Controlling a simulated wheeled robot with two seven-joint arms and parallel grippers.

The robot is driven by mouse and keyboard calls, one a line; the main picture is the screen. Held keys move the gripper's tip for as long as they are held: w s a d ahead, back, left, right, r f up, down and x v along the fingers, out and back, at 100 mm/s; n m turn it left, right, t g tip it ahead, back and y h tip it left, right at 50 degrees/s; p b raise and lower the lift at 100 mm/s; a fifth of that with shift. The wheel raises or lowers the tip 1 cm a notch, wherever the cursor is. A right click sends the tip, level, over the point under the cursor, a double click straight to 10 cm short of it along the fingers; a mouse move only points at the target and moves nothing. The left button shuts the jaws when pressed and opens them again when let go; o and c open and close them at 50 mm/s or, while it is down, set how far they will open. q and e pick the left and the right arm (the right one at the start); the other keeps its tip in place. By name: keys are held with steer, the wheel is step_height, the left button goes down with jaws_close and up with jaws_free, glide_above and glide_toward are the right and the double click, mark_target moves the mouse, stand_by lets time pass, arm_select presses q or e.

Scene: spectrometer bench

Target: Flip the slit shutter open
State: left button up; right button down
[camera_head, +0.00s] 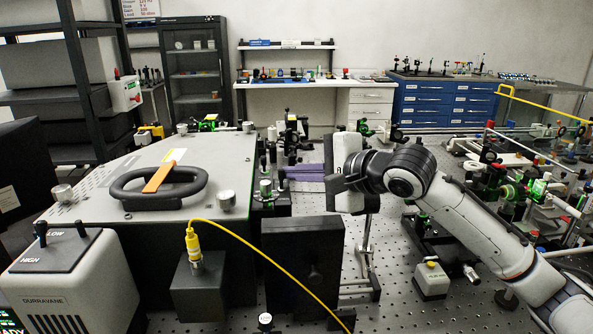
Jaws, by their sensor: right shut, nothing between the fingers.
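My right arm comes in from the right, and its gripper (338,183) is at mid-picture, above the perforated bench. It is shut and empty. It hangs behind and above the right edge of a black upright block (300,262). A metal post with a slanted bracket (366,240) stands below the gripper. I cannot single out the slit shutter for certain; the gripper and wrist cover part of the bench parts behind them. My left gripper is not in view.
A grey housing top with a black ring handle (158,187) fills the left. A yellow cable (262,262) runs from a black box (199,283) across the front. Optics mounts (510,190) crowd the right.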

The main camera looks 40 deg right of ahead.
steer(key=shift+s+a+n+t, duration=0.3)
steer(key=shift+s+t, duration=0.1)
steer(key=shift+t, duration=0.2)
steer(key=shift+d, duration=0.1)
stand_by(0.4)
